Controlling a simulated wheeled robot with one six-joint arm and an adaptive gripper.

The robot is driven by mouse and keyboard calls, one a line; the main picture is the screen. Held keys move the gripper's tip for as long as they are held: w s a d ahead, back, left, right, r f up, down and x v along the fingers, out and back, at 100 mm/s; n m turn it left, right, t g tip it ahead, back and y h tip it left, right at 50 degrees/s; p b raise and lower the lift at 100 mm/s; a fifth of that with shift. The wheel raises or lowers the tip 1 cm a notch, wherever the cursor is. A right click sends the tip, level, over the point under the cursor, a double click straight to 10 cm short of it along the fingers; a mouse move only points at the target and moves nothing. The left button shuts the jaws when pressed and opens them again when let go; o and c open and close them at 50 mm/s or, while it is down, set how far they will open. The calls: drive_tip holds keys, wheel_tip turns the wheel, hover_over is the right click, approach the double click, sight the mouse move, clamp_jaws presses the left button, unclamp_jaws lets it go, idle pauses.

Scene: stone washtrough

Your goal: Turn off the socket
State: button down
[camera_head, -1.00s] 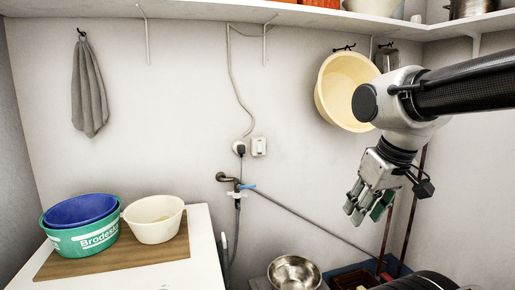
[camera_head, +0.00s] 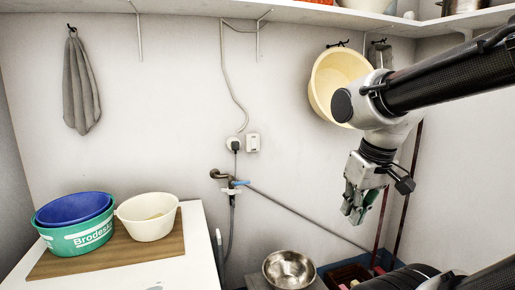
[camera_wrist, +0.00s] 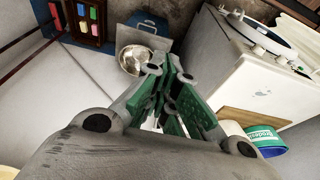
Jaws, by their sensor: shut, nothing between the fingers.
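The wall socket (camera_head: 233,143) is a white round outlet on the back wall with a dark plug in it. A small white switch box (camera_head: 252,142) is mounted just right of it. The position of the switch is too small to tell. My gripper (camera_head: 352,216) is to the right of and lower than the socket, in front of the wall and apart from it. Its fingers point down and are shut and empty. In the wrist view my gripper (camera_wrist: 176,125) shows its green finger pads; the socket is not in that view.
A tap (camera_head: 222,175) with a blue handle and hoses is below the socket. A cream basin (camera_head: 332,80) hangs behind my arm. A white washing machine (camera_wrist: 225,65) with tubs stands at left in the head view; a metal bowl (camera_head: 289,269) is low at centre. The wall before the socket is clear.

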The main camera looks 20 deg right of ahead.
sight(254, 144)
drive_tip(key=w+a+f+m+t, duration=0.1)
drive_tip(key=w+f+m, duration=0.25)
drive_tip(key=w, duration=0.75)
drive_tip(key=w+f+m+t, duration=0.2)
drive_tip(key=w+f, duration=0.3)
drive_tip(key=w, duration=0.6)
drive_tip(key=w+a+f+m+t, duration=0.15)
drive_tip(key=w+f, duration=0.35)
drive_tip(key=w, duration=0.5)
drive_tip(key=w+r+m+t, duration=0.2)
drive_tip(key=w+m+t, duration=0.15)
drive_tip(key=w, duration=0.55)
drive_tip(key=w+r+m+t, duration=0.2)
drive_tip(key=r+m, duration=0.1)
drive_tip(key=r, duration=0.3)
drive_tip(key=w+d+r+m+t, duration=0.1)
drive_tip(key=w+r+m+t, duration=0.2)
drive_tip(key=r+m, duration=0.1)
drive_tip(key=shift+w+r, duration=0.25)
drive_tip(key=shift+r, duration=0.6)
drive_tip(key=shift+w+m, duration=0.1)
drive_tip(key=shift+m, duration=0.15)
drive_tip(key=w, duration=0.4)
drive_tip(key=w+f, duration=0.1)
drive_tip(key=w, duration=0.4)
drive_tip(key=w+f, duration=0.1)
drive_tip(key=w, duration=0.3)
drive_tip(key=shift+w+f, duration=0.1)
drive_tip(key=shift+w, duration=0.25)
